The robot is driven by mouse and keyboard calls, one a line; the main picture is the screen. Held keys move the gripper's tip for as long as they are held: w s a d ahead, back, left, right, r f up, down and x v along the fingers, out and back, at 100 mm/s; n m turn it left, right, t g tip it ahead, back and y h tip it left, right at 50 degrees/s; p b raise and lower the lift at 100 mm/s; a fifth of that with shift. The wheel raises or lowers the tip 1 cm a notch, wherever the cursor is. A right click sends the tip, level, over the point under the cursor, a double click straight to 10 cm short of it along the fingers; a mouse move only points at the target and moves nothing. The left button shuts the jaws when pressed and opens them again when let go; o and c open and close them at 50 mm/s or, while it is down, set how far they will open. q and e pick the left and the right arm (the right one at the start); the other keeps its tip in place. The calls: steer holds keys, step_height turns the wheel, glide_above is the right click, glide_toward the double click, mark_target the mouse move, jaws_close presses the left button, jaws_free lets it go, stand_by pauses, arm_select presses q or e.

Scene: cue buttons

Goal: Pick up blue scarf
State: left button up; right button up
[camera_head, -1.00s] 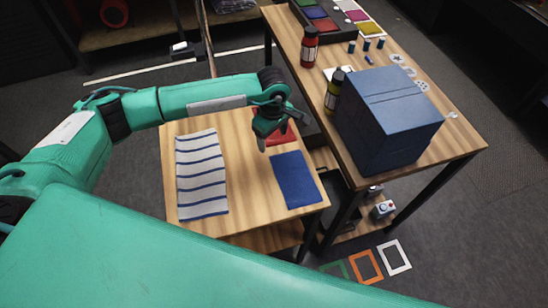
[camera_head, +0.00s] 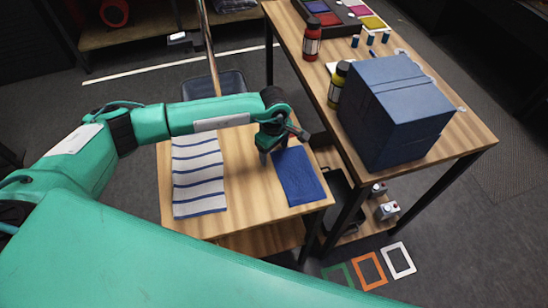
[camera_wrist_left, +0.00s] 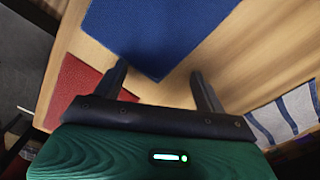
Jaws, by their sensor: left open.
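The blue scarf (camera_head: 299,178) lies flat on the small wooden table, at its right side. In the left wrist view the blue scarf (camera_wrist_left: 160,30) fills the top middle, just beyond the fingertips. My left gripper (camera_head: 270,158) is over the table at the scarf's upper left edge, pointing down. In the left wrist view the left gripper (camera_wrist_left: 160,78) has its two fingers apart with nothing between them. Whether the fingers touch the table or scarf cannot be told. My right gripper is not in view.
A striped cloth (camera_head: 199,175) lies left on the same table. A red cloth (camera_wrist_left: 85,88) lies beside the blue scarf. A taller table (camera_head: 470,145) with a blue box (camera_head: 395,105) and bottles (camera_head: 312,42) stands close on the right.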

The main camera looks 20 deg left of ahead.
arm_select(q)
steer(key=shift+s, duration=0.1)
steer(key=shift+f, duration=0.1)
steer(key=shift+c, duration=0.8)
steer(key=c, duration=0.9)
jaws_close()
step_height(320, 180, up, 12)
steer(key=p, duration=0.5)
